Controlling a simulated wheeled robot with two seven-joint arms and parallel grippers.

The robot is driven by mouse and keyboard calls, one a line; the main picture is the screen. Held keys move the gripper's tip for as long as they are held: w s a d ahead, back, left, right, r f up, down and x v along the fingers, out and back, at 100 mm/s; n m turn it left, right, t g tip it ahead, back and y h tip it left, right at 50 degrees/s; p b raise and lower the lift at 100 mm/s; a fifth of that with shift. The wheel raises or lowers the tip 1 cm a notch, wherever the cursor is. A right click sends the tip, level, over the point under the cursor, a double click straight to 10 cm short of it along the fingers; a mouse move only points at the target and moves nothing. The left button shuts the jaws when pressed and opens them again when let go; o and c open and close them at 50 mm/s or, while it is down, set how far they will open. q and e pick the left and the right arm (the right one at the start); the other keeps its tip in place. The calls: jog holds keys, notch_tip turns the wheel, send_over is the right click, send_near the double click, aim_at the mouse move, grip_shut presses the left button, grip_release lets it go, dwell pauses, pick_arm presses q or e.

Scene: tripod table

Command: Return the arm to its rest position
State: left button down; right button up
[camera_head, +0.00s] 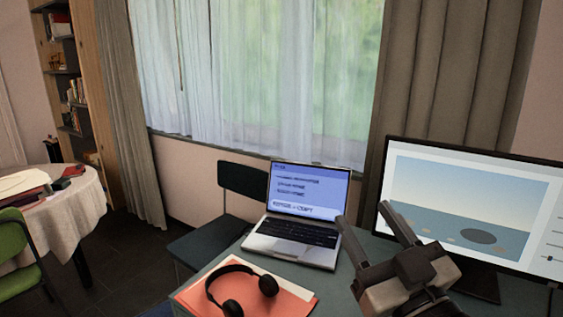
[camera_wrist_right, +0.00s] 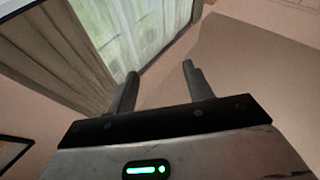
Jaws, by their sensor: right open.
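My right gripper (camera_head: 368,226) is at the lower right of the head view, raised in front of the monitor and to the right of the laptop. Its two fingers stand apart, pointing up, with nothing between them. In the right wrist view the gripper (camera_wrist_right: 158,80) is also open and empty, facing the window, curtain and wall. My left gripper is in neither view.
A desk (camera_head: 345,285) holds an open laptop (camera_head: 300,215), black headphones (camera_head: 238,283) on an orange folder (camera_head: 195,293), and a large monitor (camera_head: 475,205). A dark chair (camera_head: 243,195) stands behind. A round table (camera_head: 75,212) and green chair (camera_head: 15,250) are at left.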

jog(key=s+d+f+m+g+h, duration=0.2)
jog(key=d+f+g+h, duration=0.15)
jog(key=f, duration=0.55)
jog(key=s+d+f+m+g+h, duration=0.1)
jog(key=d+f+m+g+h, duration=0.2)
jog(key=f, duration=0.6)
jog(key=s+d+f+n+g, duration=0.1)
jog(key=s+d+f+g, duration=0.1)
jog(key=s+f+g, duration=1.15)
pick_arm(q)
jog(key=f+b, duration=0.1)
jog(key=b, duration=0.2)
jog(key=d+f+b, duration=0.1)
jog(key=b, duration=0.2)
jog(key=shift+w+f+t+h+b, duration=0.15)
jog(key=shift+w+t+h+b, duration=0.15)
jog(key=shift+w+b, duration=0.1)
pick_arm(e)
jog(key=w+a+f+t+y, duration=0.3)
jog(key=a+f+t, duration=0.3)
jog(key=f+t, duration=0.3)
jog(key=shift+a+f+t, duration=0.25)
jog(key=shift+f+t, duration=0.05)
jog(key=shift+f, duration=0.45)
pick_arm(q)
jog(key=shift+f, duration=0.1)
pick_arm(e)
jog(key=shift+w, duration=0.1)
